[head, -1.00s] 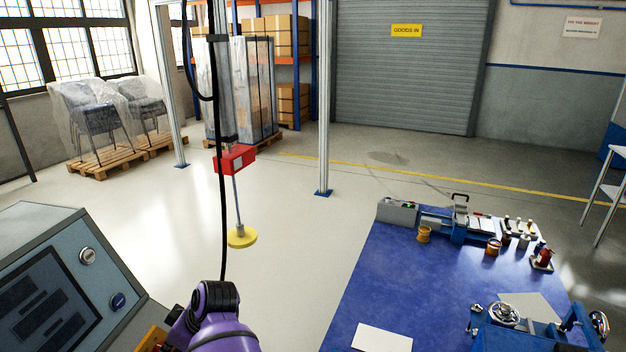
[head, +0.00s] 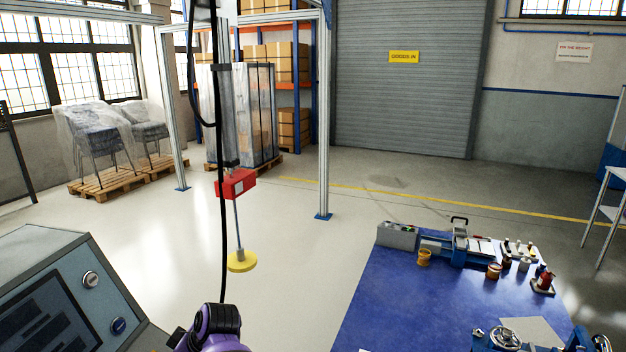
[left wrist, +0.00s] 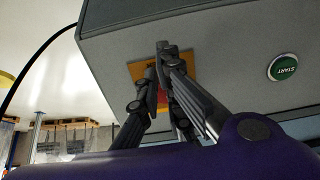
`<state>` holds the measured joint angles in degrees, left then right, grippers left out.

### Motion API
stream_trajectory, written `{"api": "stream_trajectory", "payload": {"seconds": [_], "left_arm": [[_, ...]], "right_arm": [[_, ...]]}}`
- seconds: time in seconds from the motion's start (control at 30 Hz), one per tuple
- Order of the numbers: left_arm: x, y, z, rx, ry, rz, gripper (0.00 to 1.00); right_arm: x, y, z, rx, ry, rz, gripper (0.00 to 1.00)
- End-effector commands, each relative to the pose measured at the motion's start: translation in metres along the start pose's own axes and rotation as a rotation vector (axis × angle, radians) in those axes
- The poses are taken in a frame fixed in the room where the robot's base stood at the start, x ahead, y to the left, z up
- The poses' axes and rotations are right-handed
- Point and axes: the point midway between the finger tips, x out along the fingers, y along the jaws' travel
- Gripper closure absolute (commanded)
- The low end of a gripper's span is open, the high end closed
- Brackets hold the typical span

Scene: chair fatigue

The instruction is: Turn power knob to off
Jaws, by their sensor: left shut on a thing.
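The power knob (left wrist: 162,96) shows as a patch of red between my fingers in the left wrist view. It sits on an orange-yellow plate (left wrist: 188,62) on the grey face of a console. My left gripper (left wrist: 162,62) is at the plate, its fingers closed around the knob and hiding most of it. The knob's marks and its turned position cannot be read. In the head view the console (head: 45,243) stands at the lower left; the knob and my left gripper's fingers are out of sight there. My right gripper is not in view.
A green START button (left wrist: 283,67) is on the same console face. The console's top carries a dark screen (head: 45,320) and two round controls. A black cable (head: 221,200) hangs near my arm, beside a red box (head: 235,184) with a yellow disc (head: 242,261). A blue workbench (head: 400,290) stands right.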

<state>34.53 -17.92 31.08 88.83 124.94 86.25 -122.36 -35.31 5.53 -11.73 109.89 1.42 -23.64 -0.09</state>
Motion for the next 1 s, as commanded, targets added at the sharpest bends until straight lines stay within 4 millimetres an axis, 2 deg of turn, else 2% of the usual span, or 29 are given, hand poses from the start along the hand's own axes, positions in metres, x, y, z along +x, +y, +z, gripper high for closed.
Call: {"api": "stream_trajectory", "payload": {"seconds": [0.03, 0.47, 1.0], "left_arm": [[0.009, -0.003, 0.000, 0.005, 0.001, -0.005, 1.00], [0.008, -0.003, 0.012, 0.007, -0.004, -0.005, 1.00], [-0.054, 0.000, 0.009, 0.003, -0.001, 0.001, 1.00]], "right_arm": [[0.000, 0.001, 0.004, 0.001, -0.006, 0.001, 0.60], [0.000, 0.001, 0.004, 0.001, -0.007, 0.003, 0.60], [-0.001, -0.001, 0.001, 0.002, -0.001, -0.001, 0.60]]}}
